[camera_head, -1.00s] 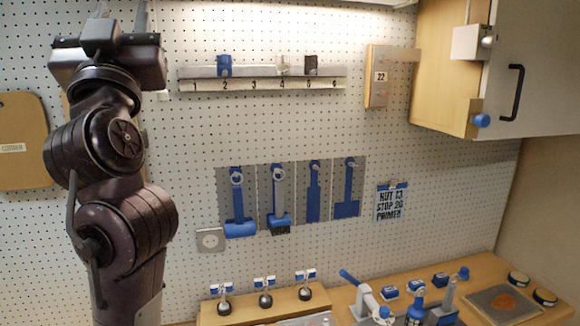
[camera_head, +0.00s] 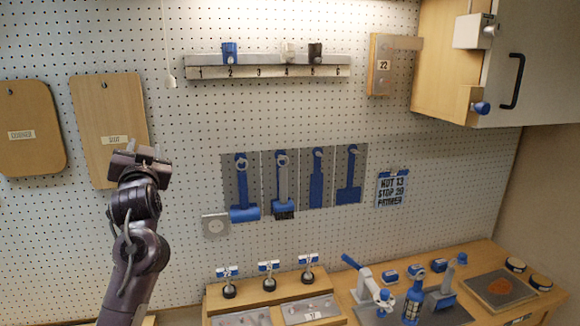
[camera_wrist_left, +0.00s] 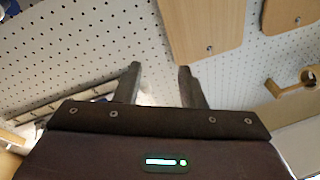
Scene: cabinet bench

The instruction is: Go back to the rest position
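My left gripper (camera_head: 142,150) is raised at the left of the head view, in front of the lower part of a hanging wooden board (camera_head: 108,120). The dark arm comes up from the bottom edge. In the left wrist view the two grey fingers of the left gripper (camera_wrist_left: 160,82) stand apart with nothing between them. My right gripper is not in view.
A white pegboard (camera_head: 190,140) fills the back. A numbered rail (camera_head: 265,72), blue tools (camera_head: 283,180) and a second wooden board (camera_head: 30,130) hang on it. A cabinet (camera_head: 540,60) stands out at upper right. The bench (camera_head: 475,255) holds several tools and containers.

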